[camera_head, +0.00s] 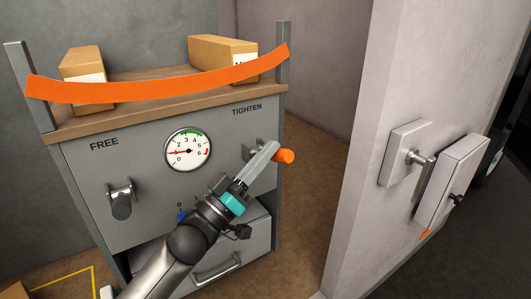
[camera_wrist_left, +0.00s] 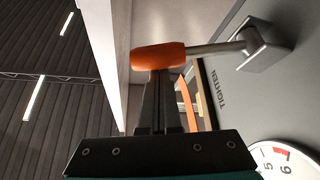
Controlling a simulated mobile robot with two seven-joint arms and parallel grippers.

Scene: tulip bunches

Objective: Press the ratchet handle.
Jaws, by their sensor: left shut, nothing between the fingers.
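The ratchet handle has an orange grip (camera_head: 284,156) on a grey lever beside the word TIGHTEN on the grey cabinet's front panel (camera_head: 85,175). In the left wrist view the orange grip (camera_wrist_left: 158,55) ends a metal rod coming from a grey block (camera_wrist_left: 262,45). My left gripper (camera_head: 274,147) is shut and empty. Its fingertips are right at the orange grip; whether they touch it I cannot tell. The fingers partly hide the lever in the head view. A round gauge (camera_head: 188,150) has its red needle pointing left, near 1. My right gripper is not in view.
A grey release lever (camera_head: 121,203) sits under FREE. An orange strap (camera_head: 160,90) spans two cardboard boxes (camera_head: 222,55) on the cabinet top. A drawer handle (camera_head: 217,270) is below my arm. A pale wall (camera_head: 365,90) with boxes mounted on it stands to the right.

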